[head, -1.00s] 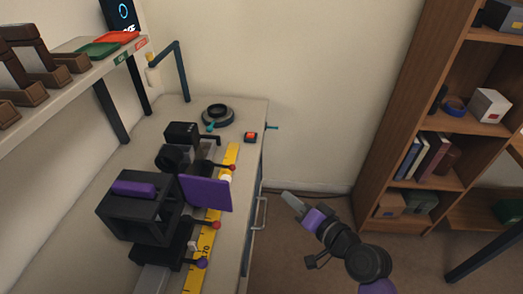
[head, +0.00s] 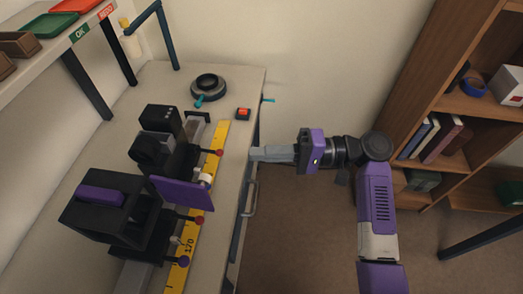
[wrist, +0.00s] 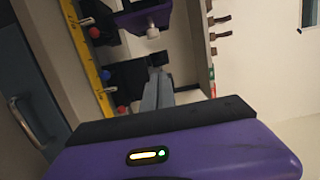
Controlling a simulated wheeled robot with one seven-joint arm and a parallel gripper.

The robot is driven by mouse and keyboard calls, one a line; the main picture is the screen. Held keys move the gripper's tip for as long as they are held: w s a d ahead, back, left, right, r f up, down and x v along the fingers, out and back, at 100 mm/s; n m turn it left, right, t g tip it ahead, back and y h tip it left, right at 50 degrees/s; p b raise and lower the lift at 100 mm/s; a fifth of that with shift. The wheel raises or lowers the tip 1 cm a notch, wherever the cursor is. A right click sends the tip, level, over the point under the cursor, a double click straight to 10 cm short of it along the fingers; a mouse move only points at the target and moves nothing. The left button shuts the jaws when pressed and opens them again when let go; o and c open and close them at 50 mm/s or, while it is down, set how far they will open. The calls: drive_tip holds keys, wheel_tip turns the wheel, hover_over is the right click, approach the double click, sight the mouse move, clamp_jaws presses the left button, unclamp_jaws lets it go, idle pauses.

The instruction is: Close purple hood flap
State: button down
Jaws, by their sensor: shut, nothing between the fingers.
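The purple hood flap (head: 181,192) stands out, open and tilted, from the right side of the black hood box (head: 112,205) on the bench rail. The hood has a purple handle (head: 101,195) on top. My gripper (head: 254,154) is shut and empty at the right edge of the bench, to the right of the flap and apart from it, pointing left. In the wrist view the shut grey fingers (wrist: 158,82) point toward the bench gear, and the purple flap (wrist: 140,20) shows at the top with a whitish knob (wrist: 152,30).
A yellow ruler (head: 210,165) runs along the rail, beside several posts with red or purple knobs. A round dark device (head: 209,88) and a red button box (head: 243,114) sit at the back of the bench. A shelf with trays (head: 50,27) hangs at left. A bookcase (head: 440,90) stands at right.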

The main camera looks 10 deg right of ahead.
drive_tip(key=s+a+p, duration=0.2)
drive_tip(key=a, duration=0.6)
drive_tip(key=shift+s+a+p, duration=0.2)
drive_tip(key=shift+a+p, duration=0.2)
drive_tip(key=shift+s, duration=0.1)
